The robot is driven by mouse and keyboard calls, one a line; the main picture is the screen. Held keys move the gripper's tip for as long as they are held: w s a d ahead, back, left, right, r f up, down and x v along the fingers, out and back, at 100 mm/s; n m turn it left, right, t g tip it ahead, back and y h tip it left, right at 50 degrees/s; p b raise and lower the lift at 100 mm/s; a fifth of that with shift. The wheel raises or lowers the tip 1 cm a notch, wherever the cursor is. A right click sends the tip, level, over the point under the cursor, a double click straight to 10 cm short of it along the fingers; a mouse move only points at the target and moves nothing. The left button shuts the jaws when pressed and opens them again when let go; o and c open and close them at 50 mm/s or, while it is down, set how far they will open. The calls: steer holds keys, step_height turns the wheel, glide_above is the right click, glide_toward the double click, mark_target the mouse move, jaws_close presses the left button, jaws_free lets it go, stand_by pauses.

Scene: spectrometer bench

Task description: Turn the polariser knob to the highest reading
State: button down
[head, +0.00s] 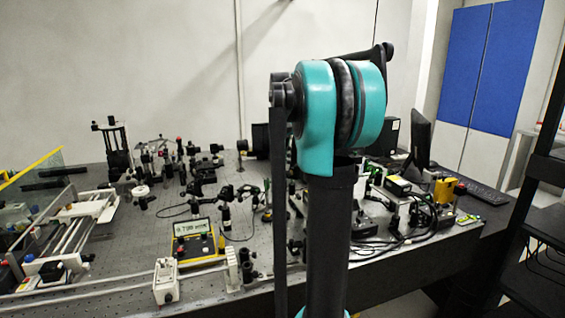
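A yellow-framed meter (197,240) stands near the front of the optical bench. Its lit screen (192,227) shows digits too small to read surely. Several dark optical mounts on posts stand behind and beside it, among them one just to its right (226,205). I cannot tell which of them carries the polariser knob. My teal and black arm rises in front of the bench, right of centre, and hides part of it. My gripper is not in view.
The perforated bench top (110,262) is crowded with mounts and cables. A white box (165,281) stands at its front edge. A rail assembly (75,228) lies at left. A monitor (419,145) and keyboard (474,197) are at right, with a black rack at the far right.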

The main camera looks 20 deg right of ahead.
mark_target(283, 165)
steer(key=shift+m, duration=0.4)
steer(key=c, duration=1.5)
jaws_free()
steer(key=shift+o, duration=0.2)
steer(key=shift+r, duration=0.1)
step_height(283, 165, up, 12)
